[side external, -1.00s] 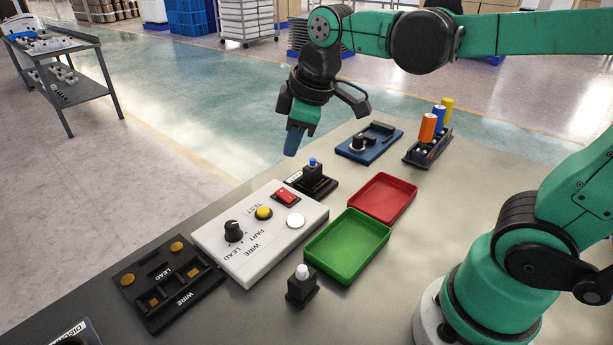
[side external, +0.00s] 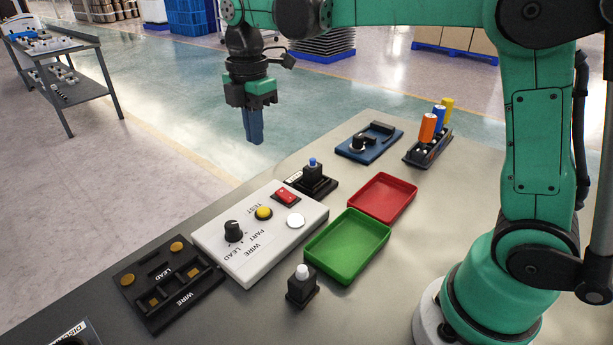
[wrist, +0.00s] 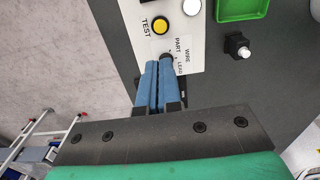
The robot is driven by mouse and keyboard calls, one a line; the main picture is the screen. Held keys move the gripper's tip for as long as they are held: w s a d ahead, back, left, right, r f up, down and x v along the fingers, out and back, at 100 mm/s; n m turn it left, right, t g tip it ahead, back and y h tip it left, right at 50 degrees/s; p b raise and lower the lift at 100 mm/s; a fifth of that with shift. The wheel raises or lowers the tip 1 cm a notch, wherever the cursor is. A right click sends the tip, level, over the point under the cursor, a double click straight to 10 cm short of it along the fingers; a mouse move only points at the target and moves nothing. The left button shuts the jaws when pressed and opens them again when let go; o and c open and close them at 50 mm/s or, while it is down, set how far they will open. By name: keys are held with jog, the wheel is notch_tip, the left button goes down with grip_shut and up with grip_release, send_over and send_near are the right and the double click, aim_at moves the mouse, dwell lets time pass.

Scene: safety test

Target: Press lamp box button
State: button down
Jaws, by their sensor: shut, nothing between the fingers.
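The wrist view shows the closed fingers (wrist: 158,66) side by side.
A green tray (side external: 347,278) and a red tray (side external: 408,190) stand right of the box. A small black block with a white button (side external: 302,270) is in front; one with a blue button (side external: 313,162) is behind. A black WIRE/LEAD fixture (side external: 160,318) lies left.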

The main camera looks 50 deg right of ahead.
aim_at(263, 209)
notch_tip(263, 209, down, 14)
dwell(0.6)
jog(key=shift+f, duration=0.95)
notch_tip(263, 209, up, 15)
jog(key=shift+f, duration=0.15)
jog(key=shift+s, duration=0.1)
dwell(0.5)
